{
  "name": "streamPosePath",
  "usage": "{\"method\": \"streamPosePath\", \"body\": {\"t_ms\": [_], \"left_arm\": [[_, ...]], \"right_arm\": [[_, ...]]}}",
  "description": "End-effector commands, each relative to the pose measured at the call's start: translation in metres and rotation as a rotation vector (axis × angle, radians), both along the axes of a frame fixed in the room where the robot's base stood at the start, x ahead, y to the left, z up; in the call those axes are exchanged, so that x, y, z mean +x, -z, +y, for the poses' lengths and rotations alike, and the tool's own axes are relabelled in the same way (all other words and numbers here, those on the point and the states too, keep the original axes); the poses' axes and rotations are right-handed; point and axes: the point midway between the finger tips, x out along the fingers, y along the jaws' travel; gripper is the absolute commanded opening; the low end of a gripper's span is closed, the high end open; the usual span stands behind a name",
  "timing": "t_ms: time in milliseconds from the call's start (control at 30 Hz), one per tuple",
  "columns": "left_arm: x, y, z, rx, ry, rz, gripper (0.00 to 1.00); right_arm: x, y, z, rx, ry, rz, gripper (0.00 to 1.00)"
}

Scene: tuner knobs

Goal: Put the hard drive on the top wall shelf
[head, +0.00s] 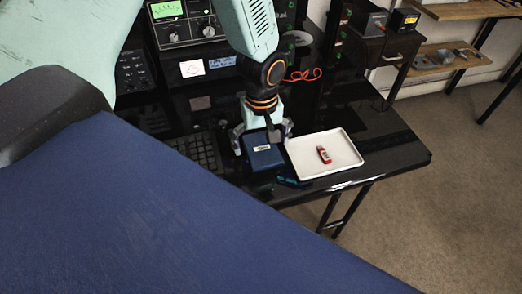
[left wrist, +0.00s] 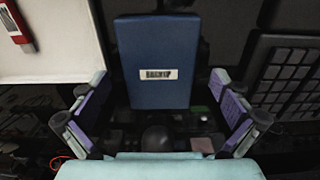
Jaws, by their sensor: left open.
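The hard drive is a dark blue block (head: 265,159) with a white label, lying on the black desk (head: 390,142) beside the white tray. My left gripper (head: 262,136) is right above it, fingers spread and pointing down. In the left wrist view the drive (left wrist: 155,85) lies ahead of and between the open fingers (left wrist: 160,100), with a gap on each side. I cannot tell the height left between fingertips and drive. The upper wooden wall shelf (head: 465,10) shows at the top right, partly cut off by the frame. My right gripper is out of view.
The white tray (head: 300,165) holds a red USB stick (head: 324,155). A keyboard (head: 197,152) is left of the drive. A meter unit (head: 185,22) stands at the back. A lower wooden shelf (head: 432,70) holds small items. Floor is open at right.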

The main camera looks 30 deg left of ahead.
Motion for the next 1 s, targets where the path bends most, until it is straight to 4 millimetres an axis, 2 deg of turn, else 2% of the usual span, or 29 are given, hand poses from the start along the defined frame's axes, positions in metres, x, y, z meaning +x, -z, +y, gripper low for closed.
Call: {"method": "streamPosePath", "body": {"t_ms": [200,1000], "left_arm": [[-0.0003,-0.0002,0.0004,0.001,0.001,-0.001,0.99],[-0.0001,-0.0006,0.0003,0.001,0.001,-0.001,0.31]], "right_arm": [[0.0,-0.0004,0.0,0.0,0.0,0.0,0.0],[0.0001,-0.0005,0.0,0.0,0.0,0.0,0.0]]}}
